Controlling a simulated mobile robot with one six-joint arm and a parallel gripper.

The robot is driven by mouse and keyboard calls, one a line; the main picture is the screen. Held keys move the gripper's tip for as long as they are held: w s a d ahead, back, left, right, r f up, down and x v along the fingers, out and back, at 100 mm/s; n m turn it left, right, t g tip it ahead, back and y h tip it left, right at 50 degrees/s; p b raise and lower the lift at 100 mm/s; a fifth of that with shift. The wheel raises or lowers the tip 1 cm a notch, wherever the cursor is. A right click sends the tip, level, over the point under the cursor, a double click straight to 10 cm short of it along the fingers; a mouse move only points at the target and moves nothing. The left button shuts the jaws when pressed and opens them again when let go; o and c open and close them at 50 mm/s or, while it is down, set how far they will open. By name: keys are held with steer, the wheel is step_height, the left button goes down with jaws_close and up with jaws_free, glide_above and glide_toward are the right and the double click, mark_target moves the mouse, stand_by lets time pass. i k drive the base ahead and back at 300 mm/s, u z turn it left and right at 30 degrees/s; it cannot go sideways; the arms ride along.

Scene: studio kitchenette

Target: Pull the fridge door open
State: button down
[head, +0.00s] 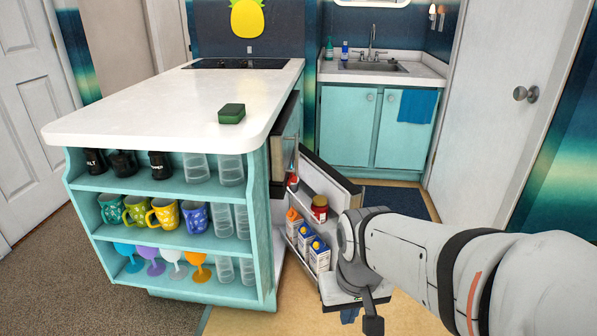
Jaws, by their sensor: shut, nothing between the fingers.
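The fridge door (335,183) stands open, swung out from under the right side of the white counter. Its inner side faces me. Its shelves hold several cartons (303,240) and a red-capped jar (319,209). The fridge interior is mostly hidden behind the end of the shelving unit. My gripper (372,324) points down in front of the door's near lower part and is shut and empty. My wrist covers the door's near edge, so I cannot tell whether they touch. The door handle is not visible.
The counter (160,105) holds a green sponge (231,114) near its right end. Open shelves (180,236) with mugs and glasses face me. The sink cabinet (345,125) stands behind, with a dark mat (400,203) before it. A white door (500,100) is at right.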

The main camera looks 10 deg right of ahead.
mark_target(316, 177)
steer(key=z, duration=0.05)
steer(key=i, duration=0.95)
steer(key=u, duration=0.05)
